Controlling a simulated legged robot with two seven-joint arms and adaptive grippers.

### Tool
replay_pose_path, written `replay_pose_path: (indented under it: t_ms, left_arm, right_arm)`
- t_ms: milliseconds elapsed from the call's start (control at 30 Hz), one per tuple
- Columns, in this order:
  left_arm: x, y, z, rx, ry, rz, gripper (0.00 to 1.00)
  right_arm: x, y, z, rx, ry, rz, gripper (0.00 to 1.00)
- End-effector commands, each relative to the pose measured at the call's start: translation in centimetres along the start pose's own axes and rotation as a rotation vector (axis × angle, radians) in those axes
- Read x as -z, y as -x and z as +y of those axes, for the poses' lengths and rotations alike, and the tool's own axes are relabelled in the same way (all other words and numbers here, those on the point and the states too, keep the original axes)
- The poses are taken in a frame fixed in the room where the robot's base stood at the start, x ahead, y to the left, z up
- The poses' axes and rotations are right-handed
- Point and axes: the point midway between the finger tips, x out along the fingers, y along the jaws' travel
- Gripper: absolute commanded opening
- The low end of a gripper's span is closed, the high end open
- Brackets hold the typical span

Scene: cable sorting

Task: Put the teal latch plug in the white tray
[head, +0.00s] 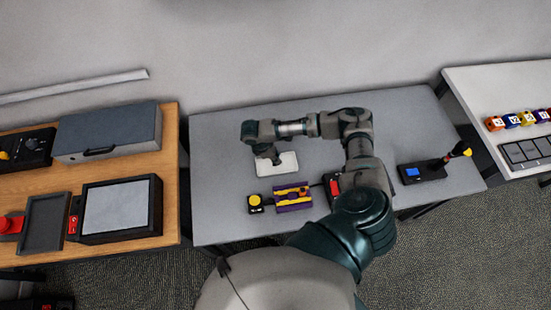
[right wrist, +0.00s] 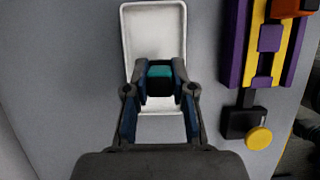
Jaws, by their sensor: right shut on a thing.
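The white tray (head: 287,168) lies on the grey table, and it also shows in the right wrist view (right wrist: 153,32). My right gripper (head: 275,160) is over the left part of the tray. In the right wrist view my right gripper (right wrist: 160,82) is shut on the teal latch plug (right wrist: 160,71), which sits between the fingertips. The plug appears over the lower part of the tray; I cannot tell whether it touches the tray floor. The plug cannot be made out in the head view. My left gripper is not in view.
A purple and yellow fixture (head: 292,197) and a black box with a yellow button (head: 255,203) stand in front of the tray. A joystick box (head: 413,173) is at the table's right. The table's left part is clear. A wooden table (head: 150,190) stands at the left.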

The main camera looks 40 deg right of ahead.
Motion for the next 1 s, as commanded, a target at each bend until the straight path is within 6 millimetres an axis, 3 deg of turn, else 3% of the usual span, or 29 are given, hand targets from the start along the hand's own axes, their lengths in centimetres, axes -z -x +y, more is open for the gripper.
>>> replay_pose_path:
  t_ms: [167,400,667,700,800,1000]
  left_arm:
    - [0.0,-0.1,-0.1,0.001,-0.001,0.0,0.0]
    - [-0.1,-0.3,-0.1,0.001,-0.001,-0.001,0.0]
    - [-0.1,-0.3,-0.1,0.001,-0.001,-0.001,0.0]
    - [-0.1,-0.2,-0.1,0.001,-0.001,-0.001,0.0]
    - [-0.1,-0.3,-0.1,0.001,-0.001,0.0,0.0]
    - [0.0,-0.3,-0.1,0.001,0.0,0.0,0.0]
  right_arm:
    - [0.1,-0.5,0.9,0.002,0.0,0.0,0.0]
    - [1.2,-3.4,0.9,0.002,0.001,-0.001,0.0]
    - [1.3,-3.4,0.8,0.001,0.001,-0.001,0.0]
    - [1.4,-3.5,0.8,0.001,0.001,-0.001,0.29]
    - [1.3,-3.5,0.8,0.001,0.001,-0.001,0.49]
    - [1.3,-3.5,0.8,0.001,0.0,0.0,0.49]
